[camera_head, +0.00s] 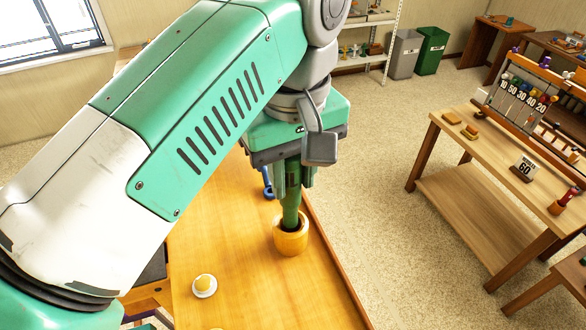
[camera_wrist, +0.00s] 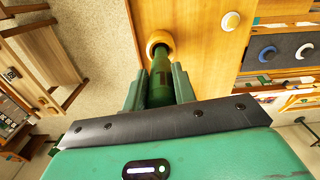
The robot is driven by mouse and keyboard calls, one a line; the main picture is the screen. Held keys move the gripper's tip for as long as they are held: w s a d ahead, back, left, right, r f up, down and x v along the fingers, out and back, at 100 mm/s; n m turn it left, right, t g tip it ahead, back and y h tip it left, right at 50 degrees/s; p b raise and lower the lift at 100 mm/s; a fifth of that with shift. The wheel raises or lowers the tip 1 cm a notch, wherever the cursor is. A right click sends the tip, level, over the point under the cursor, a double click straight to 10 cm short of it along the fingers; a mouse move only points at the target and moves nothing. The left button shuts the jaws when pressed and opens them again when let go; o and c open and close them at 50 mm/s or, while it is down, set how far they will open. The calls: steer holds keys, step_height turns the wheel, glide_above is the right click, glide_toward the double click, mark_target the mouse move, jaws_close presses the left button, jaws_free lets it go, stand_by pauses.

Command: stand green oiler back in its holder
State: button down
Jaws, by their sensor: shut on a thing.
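The green oiler (camera_head: 291,207) is upright in my gripper (camera_head: 293,182), which is shut on it from above. The holder (camera_head: 291,242) is a round yellow-orange cup on the wooden table. The oiler's lower end shows within the cup's dark opening; how deep it sits is hidden. In the wrist view the oiler (camera_wrist: 160,78) lies between the two green fingers of my gripper (camera_wrist: 159,88), and its far end meets the ring of the holder (camera_wrist: 151,41).
The wooden table (camera_head: 225,265) carries a white dish with a yellow top (camera_head: 204,285) left of the holder. A blue item (camera_head: 268,183) lies behind, beside my gripper. A raised edge (camera_head: 335,262) runs along the table's right side. Another bench (camera_head: 455,150) stands farther right.

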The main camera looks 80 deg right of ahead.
mark_target(293, 206)
steer(key=shift+f+b, duration=1.6)
steer(key=shift+f, duration=0.65)
steer(key=c, duration=1.1)
jaws_free()
steer(key=shift+o, duration=0.2)
step_height(293, 206, up, 8)
steer(key=shift+f, duration=0.1)
